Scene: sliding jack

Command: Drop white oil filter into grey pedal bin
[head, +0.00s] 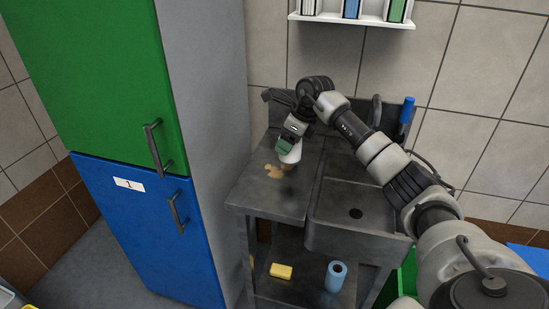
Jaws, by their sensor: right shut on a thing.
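My right arm reaches in from the lower right across the sink. My right gripper (285,145) is shut on the white oil filter (291,154), which it holds over the left worktop of the sink unit. The filter shows as a white rounded piece below the green part of the gripper; the fingers are partly hidden. I cannot make out a grey pedal bin in this view. My left gripper is not in view.
A yellow sponge (281,271) and a blue roll (336,276) are on the lower shelf. A green and blue cabinet (150,215) stands left.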

